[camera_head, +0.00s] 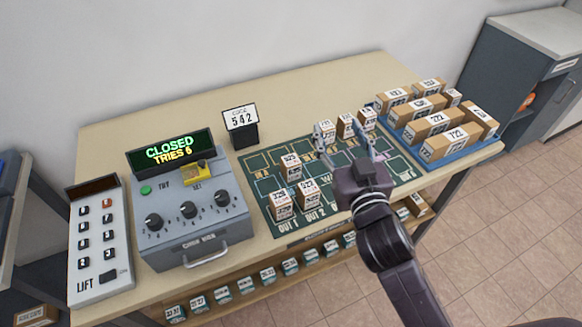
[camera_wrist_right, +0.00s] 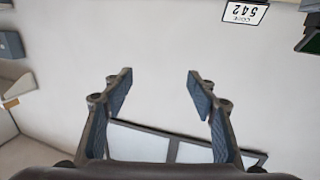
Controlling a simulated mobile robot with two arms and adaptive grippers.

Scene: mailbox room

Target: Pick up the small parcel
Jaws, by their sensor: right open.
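Several small labelled brown-and-white parcels stand on the green gridded mat (camera_head: 262,189); which one the task means I cannot tell. Three are near its front left: a front one (camera_head: 281,205), one beside it (camera_head: 308,195) and one behind (camera_head: 291,167). Three stand in a row at the back: left (camera_head: 325,130), middle (camera_head: 345,126) and right (camera_head: 367,119). My right gripper (camera_head: 346,149) is open over the mat, in front of the back row. In the right wrist view, nothing is between its fingers (camera_wrist_right: 158,90). My left gripper is not in view.
A blue tray (camera_head: 459,156) of larger boxes stands right of the mat. A grey control box (camera_head: 190,225) with a CLOSED display (camera_head: 170,150), a LIFT keypad (camera_head: 99,240) and a 542 sign (camera_head: 241,120) are to the left. A shelf of small parcels runs below the tabletop.

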